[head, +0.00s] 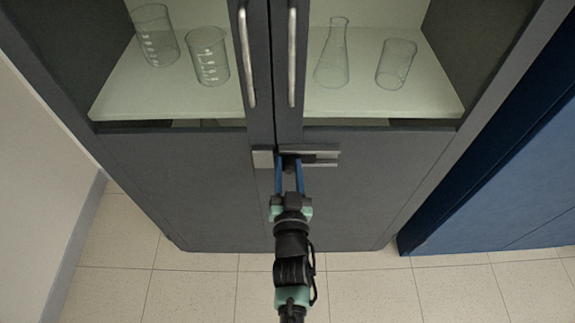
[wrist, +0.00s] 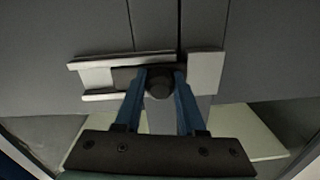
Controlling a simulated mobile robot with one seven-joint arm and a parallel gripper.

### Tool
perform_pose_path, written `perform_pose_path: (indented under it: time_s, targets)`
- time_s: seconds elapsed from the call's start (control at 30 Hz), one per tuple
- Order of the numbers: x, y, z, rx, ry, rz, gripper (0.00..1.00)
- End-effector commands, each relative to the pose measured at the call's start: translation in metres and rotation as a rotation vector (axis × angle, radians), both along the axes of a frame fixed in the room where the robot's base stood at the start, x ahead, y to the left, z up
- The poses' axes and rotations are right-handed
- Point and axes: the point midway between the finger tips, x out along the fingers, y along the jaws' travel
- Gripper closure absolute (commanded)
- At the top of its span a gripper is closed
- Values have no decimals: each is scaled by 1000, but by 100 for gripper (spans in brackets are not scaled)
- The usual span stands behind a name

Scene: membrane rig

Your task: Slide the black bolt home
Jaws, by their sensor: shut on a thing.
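The black bolt sits at the seam between two grey cabinet doors. Its round knob (wrist: 159,86) is between the two blue fingers of my gripper (head: 289,160), which is shut on it. In the wrist view my gripper (wrist: 159,80) faces the bolt squarely. The silver guide channel (head: 325,153) is to the right of the gripper in the head view; in the wrist view the channel (wrist: 92,70) is on the left. The silver keeper plate (head: 262,158) is on the other door; it also shows in the wrist view (wrist: 206,72). Whether the bolt's end is inside the keeper is hidden.
Two upright silver handles (head: 247,60) (head: 292,58) stand above the bolt. Glassware, including a flask (head: 332,55) and beakers (head: 208,56), stands on the shelf behind the glass. A blue cabinet (head: 500,185) is at right. The tiled floor in front is clear.

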Motion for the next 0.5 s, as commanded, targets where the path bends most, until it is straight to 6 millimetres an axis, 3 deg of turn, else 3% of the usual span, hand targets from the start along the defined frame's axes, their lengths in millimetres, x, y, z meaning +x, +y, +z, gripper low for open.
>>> perform_pose_path:
  time_s: [0.1, 0.13, 0.27, 0.5]
  targets:
    - [0, 9, 0, 1, -2, 18, 100]
    - [0, 9, 0, 1, -2, 18, 56]
    - [0, 9, 0, 1, -2, 17, 32]
    - [0, 6, 0, 1, -1, 12, 31]
